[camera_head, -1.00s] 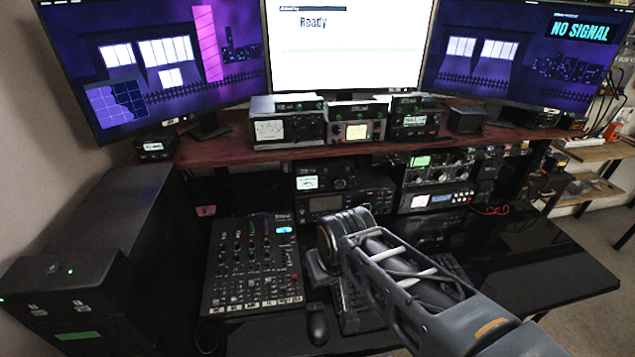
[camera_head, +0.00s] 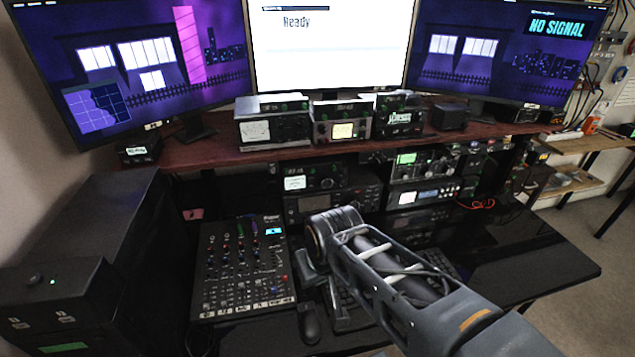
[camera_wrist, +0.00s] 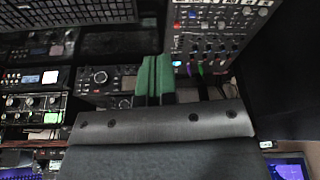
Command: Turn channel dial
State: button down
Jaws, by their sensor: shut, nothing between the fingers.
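My gripper (camera_wrist: 155,80) shows in the wrist view with its two green fingers together, shut and empty. Behind the fingertips in that view is a black radio (camera_wrist: 98,79) with a round knob (camera_wrist: 100,77) on its face; the fingers look apart from it. In the head view the same kind of radio (camera_head: 306,203) sits under the shelf, partly behind my arm. Several other sets with small knobs, such as a stacked unit with a green display (camera_head: 407,158), stand beside it. I cannot tell which knob is the channel dial. The fingertips are not clear in the head view.
A mixer (camera_head: 243,268) with many knobs lies on the desk left of my arm, beside a mouse (camera_head: 309,322) and a partly hidden keyboard. A wooden shelf (camera_head: 215,155) carries meters and monitors. A black cabinet (camera_head: 90,230) stands at left. The desk's right side (camera_head: 535,265) is clear.

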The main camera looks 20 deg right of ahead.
aim_at(327, 184)
jog(key=c, duration=1.9)
grip_release()
